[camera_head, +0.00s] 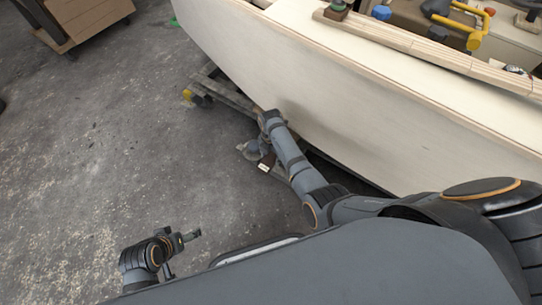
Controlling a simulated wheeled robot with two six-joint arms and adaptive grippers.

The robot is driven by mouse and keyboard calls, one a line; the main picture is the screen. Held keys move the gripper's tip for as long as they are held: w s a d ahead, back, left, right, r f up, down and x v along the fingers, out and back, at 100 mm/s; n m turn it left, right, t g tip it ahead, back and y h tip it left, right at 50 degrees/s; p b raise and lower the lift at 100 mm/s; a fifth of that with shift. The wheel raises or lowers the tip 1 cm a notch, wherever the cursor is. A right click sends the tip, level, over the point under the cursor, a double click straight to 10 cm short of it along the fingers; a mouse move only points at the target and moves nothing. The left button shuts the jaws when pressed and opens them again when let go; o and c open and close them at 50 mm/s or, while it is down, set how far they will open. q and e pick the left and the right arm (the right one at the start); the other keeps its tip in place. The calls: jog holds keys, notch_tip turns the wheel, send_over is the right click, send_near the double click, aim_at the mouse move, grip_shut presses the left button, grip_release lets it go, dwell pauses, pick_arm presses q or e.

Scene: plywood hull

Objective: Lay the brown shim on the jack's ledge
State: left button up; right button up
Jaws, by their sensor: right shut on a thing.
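My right arm reaches down beside the pale plywood hull, and my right gripper (264,155) is low near the floor at the hull's lower edge. It is shut on a small dark brown piece with a pale end (265,165), which looks like the brown shim. A small grey thing (248,149) shows just left of the gripper and may be part of the jack. Its ledge cannot be made out, and I cannot tell whether the brown piece touches it. My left gripper (188,243) is at the lower left, empty, away from the hull; its finger opening is unclear.
The plywood hull (330,95) fills the upper right, with tools and a yellow clamp (474,38) along its top. A wooden support (225,92) with a yellow end lies under it. A brown cart (85,20) stands at the upper left. The concrete floor at left is clear.

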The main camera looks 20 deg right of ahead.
aim_at(271, 158)
jog(key=o, duration=1.2)
jog(key=shift+f, duration=0.1)
jog(key=shift+c, duration=0.2)
pick_arm(q)
jog(key=a+r+g+p, duration=0.1)
jog(key=p, duration=0.1)
jog(key=s+a+r+g+y+p, duration=0.1)
jog(key=p, duration=0.2)
jog(key=shift+a+r+g+p, duration=0.3)
jog(key=shift+a+g+p, duration=0.05)
jog(key=shift+a+g, duration=0.05)
pick_arm(e)
notch_tip(271, 158, up, 12)
